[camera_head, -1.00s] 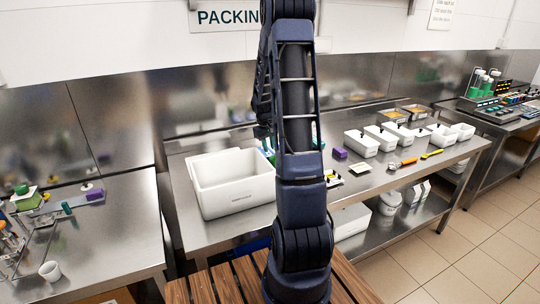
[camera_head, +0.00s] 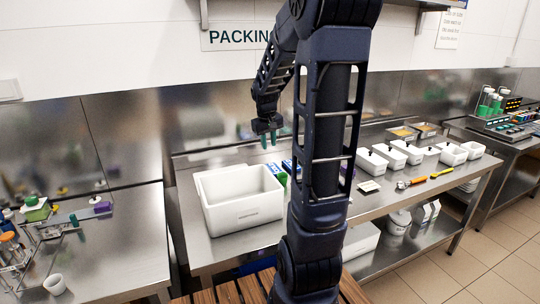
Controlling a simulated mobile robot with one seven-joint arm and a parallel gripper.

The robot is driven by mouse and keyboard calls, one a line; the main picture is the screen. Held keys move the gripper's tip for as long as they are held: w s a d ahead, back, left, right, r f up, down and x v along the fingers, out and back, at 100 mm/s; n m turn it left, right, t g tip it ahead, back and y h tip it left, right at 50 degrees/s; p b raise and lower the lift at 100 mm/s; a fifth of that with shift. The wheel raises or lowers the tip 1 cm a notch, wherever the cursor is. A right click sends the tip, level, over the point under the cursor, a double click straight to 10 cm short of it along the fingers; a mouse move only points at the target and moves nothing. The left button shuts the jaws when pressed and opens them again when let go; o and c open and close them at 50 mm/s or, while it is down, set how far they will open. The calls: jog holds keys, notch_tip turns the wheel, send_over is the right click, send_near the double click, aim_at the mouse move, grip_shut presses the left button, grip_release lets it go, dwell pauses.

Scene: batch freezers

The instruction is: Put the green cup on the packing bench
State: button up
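The packing bench (camera_head: 229,252) is the steel bench under the PACKING sign. My gripper (camera_head: 269,140) hangs above its back part, behind the white bin, with its two teal fingertips pointing down. The fingertips stand a little apart, and I see nothing between them. A green object (camera_head: 281,174) shows beside the bin next to blue boxes, partly hidden; I cannot tell if it is a cup. Green cup-like pieces (camera_head: 484,110) also stand in a holder on the far right bench, too small to make out singly.
A large white bin (camera_head: 245,215) takes up the bench's left end. White tubs (camera_head: 372,164), a white card (camera_head: 369,186) and orange and yellow tools (camera_head: 417,181) lie to the right. The left bench holds a rack (camera_head: 22,250) and a white cup (camera_head: 55,284). My arm hides the bench's middle.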

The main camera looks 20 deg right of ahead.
jog(key=s+a+r+t, duration=0.1)
jog(key=s+a+r, duration=0.2)
jog(key=s, duration=0.8)
jog(key=s+a+r+m+t+y, duration=0.1)
jog(key=s+a+r, duration=0.2)
jog(key=s, duration=0.9)
jog(key=a, duration=0.3)
jog(key=shift+r+t, duration=0.35)
jog(key=shift+t, duration=0.05)
